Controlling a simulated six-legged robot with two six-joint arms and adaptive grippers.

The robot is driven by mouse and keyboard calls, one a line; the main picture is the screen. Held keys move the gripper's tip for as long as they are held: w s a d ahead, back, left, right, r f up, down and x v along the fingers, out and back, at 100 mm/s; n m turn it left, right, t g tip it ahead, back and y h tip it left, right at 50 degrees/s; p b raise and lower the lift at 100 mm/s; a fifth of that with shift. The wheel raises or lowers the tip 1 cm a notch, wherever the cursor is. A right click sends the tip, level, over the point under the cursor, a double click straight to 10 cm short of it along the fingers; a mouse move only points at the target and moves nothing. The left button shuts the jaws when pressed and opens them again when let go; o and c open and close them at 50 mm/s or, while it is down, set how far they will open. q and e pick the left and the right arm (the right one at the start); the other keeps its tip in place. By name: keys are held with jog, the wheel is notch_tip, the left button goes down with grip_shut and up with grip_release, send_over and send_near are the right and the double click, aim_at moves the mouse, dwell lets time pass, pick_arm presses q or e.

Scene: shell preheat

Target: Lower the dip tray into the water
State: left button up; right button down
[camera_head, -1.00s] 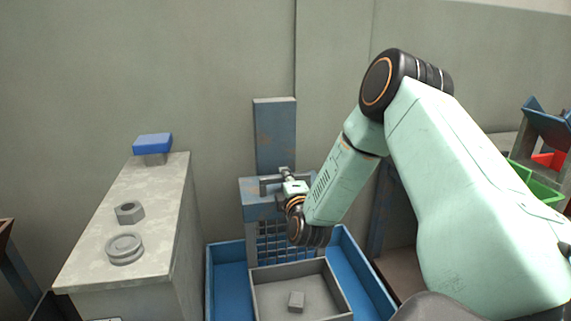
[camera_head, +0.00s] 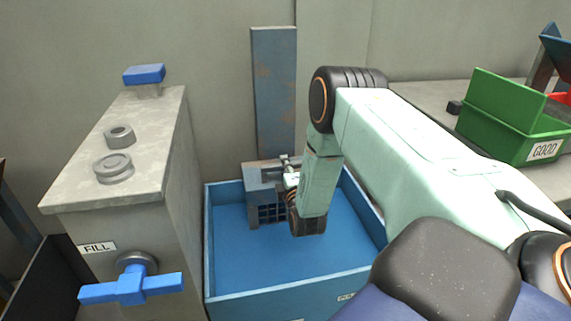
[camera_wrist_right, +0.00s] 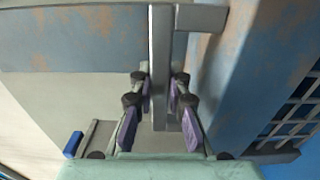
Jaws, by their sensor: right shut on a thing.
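A blue tank (camera_head: 275,297) stands in the middle of the head view. An even blue surface fills it, and I cannot tell water from floor. The dip tray's blue-grey carriage (camera_head: 262,178), with a grid below, sits low on a rusty upright post (camera_head: 274,85). The tray's pan does not show. My right gripper (camera_head: 290,174) is at the carriage's handle. In the right wrist view, my right gripper (camera_wrist_right: 159,100) is shut on the grey handle bar (camera_wrist_right: 161,60), with purple pads at both sides. My left gripper is not in view.
A grey cabinet (camera_head: 150,130) with a blue-topped knob (camera_head: 144,75), a blue FILL valve handle (camera_head: 132,288) and two round fittings stands left of the tank. A green bin marked GOOD (camera_head: 510,115) is on the bench at right.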

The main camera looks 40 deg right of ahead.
jog(key=shift+s+a+f, duration=0.15)
jog(key=shift+f, duration=0.2)
jog(key=c, duration=1.7)
grip_release()
jog(key=o, duration=0.4)
jog(key=shift+r, duration=0.1)
jog(key=v, duration=1.1)
jog(key=shift+s+a, duration=0.1)
jog(key=shift+s, duration=0.25)
